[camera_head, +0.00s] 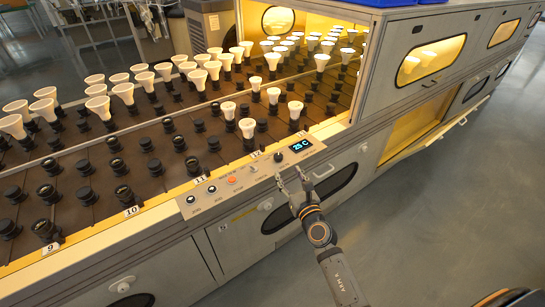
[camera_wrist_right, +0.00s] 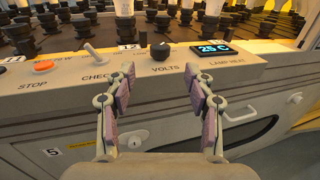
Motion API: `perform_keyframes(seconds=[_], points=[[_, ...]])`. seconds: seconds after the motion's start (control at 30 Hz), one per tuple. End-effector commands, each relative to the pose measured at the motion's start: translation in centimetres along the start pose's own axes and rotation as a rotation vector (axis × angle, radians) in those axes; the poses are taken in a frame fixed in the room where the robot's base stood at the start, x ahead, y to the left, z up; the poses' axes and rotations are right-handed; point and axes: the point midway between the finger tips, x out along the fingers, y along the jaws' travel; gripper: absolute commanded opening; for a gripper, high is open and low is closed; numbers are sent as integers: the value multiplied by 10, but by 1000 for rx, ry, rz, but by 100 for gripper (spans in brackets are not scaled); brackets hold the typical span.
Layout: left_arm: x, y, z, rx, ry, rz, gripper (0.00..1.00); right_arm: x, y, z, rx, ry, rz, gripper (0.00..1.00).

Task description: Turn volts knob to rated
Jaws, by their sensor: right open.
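The volts knob (camera_wrist_right: 161,51) is a black round knob on the grey control panel, with the word VOLTS printed below it in the right wrist view. It also shows in the head view (camera_head: 279,156). My right gripper (camera_wrist_right: 163,80) is open and empty, with its fingers spread to either side of the knob and short of it, pointing at the panel. In the head view my right gripper (camera_head: 294,182) is in front of the panel edge, below the knob. The knob's pointer setting is too small to read. My left gripper is not seen.
A display (camera_wrist_right: 214,49) reading 25 C is right of the knob. A check toggle (camera_wrist_right: 95,51) and an orange stop button (camera_wrist_right: 43,66) are to its left. Sockets with several white bulbs (camera_head: 247,127) stand behind the panel. A handle (camera_wrist_right: 238,115) juts from the front below.

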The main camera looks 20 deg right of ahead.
Motion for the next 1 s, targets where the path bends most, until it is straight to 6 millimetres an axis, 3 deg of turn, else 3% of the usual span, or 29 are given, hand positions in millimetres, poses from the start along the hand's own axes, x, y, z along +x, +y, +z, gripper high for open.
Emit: perform_keyframes(seconds=[0.5, 0.87, 1.0], points=[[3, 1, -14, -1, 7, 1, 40, 92, 0, -2, 7, 0, -1, 54], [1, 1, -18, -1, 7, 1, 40, 102, 0, 0, 7, 1, -1, 54], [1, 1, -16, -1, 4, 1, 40, 102, 0, 0, 7, 1, -1, 39]])
